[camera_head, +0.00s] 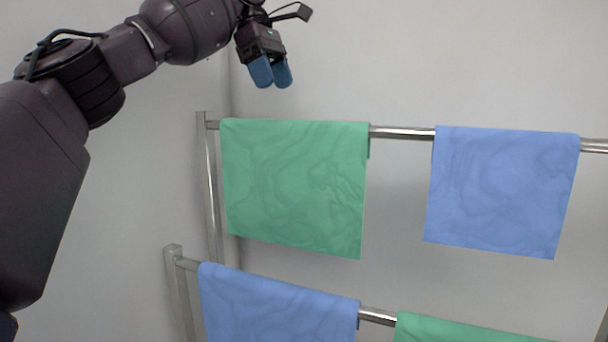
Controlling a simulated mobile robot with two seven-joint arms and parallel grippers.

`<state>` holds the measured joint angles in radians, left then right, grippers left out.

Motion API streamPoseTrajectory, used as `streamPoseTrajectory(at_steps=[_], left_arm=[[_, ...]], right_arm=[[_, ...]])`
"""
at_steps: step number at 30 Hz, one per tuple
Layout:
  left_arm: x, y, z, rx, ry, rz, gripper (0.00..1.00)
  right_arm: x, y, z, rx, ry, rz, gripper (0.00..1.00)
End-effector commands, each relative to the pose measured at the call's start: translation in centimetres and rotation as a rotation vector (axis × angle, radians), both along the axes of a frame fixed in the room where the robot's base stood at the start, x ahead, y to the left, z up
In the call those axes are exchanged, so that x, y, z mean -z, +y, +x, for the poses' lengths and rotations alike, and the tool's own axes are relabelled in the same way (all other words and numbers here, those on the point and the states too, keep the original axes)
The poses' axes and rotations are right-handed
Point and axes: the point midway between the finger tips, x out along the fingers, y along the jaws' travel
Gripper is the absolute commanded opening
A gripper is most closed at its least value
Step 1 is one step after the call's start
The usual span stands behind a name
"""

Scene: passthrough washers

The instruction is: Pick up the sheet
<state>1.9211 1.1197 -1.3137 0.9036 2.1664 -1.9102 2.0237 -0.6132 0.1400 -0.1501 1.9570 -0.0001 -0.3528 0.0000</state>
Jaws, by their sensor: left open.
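Several sheets hang folded over two metal rails in the head view. A green sheet (292,188) hangs on the upper rail at the left, and a blue sheet (502,192) hangs on it at the right. A lower blue sheet (275,308) and a lower green sheet (455,330) hang on the front rail, cut off by the bottom edge. My left gripper (271,74) has blue fingertips pointing down. It is open with a narrow gap, empty, and above the upper green sheet, apart from it. My right gripper is not in view.
The rack has a metal upper rail (402,132), a lower rail (378,316) and square posts at the left (208,185). Bare rail shows between the sheets. A plain pale wall (450,60) stands behind, and the space above the upper rail is clear.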

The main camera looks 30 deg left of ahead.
Motion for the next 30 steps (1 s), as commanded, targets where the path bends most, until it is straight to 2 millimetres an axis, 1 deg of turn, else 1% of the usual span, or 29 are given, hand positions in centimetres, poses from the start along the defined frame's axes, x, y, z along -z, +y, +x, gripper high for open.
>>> streamPoseTrajectory(at_steps=[2, 4, 11, 15, 20, 30], left_arm=[[0.1, 0.1, -0.3, -0.011, 0.014, -0.006, 0.70], [0.7, -0.1, -0.3, -0.015, 0.019, -0.006, 0.70], [3.6, -1.3, -0.2, -0.012, 0.017, -0.005, 0.70], [4.7, -1.9, -0.2, -0.013, 0.016, -0.006, 0.70], [5.4, -2.2, -0.2, -0.012, 0.015, -0.006, 0.70], [9.1, -3.7, -0.5, -0.012, 0.015, -0.006, 0.70]], right_arm=[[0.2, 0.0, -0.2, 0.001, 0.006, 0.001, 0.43], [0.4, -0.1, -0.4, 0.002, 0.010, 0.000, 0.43], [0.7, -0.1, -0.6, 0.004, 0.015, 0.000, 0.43], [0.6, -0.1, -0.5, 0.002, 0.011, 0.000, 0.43], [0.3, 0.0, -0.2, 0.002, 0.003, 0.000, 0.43], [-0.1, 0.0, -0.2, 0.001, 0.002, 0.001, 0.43]])
